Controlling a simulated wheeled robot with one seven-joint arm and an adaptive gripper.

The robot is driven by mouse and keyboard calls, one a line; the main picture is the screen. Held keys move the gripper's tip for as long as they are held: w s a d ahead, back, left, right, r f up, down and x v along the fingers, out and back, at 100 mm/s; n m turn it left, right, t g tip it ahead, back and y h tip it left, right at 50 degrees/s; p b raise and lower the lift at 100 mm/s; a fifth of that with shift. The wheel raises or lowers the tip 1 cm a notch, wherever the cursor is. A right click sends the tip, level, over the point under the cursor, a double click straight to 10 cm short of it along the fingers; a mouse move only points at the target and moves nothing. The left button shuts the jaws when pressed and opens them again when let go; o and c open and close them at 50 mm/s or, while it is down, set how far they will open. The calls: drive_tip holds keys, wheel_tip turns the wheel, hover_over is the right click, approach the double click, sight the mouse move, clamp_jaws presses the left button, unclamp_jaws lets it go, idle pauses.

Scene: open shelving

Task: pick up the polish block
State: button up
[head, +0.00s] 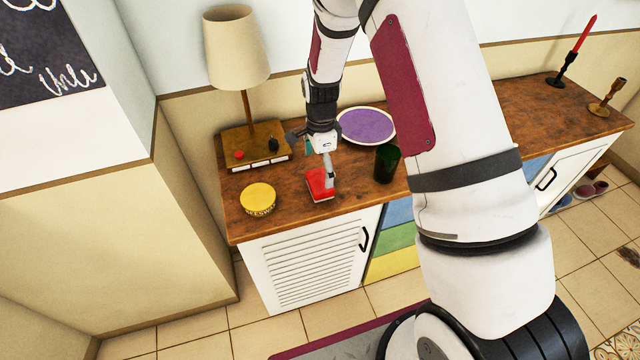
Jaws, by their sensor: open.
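A small red block (317,192) lies near the front edge of the wooden cabinet top; it appears to be the polish block. My gripper (329,181) points down at the block from above, with its fingers at the block's right part. The fingers hide some of the block. The gripper is open, and I cannot tell whether the fingers touch the block.
A round yellow tin (258,198) lies left of the block, and a dark green cup (386,163) stands to its right. A purple plate (367,126) and a lamp (237,50) on a wooden base are behind. Candlesticks (556,82) stand far right.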

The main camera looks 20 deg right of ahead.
sight(320, 180)
drive_tip(key=f, duration=0.2)
drive_tip(key=f+p, duration=0.1)
drive_tip(key=f, duration=0.1)
drive_tip(key=shift+s+a, duration=0.25)
drive_tip(key=shift+s, duration=0.1)
drive_tip(key=shift+w+f, duration=0.1)
drive_tip(key=shift+f, duration=0.55)
drive_tip(key=c, duration=1.3)
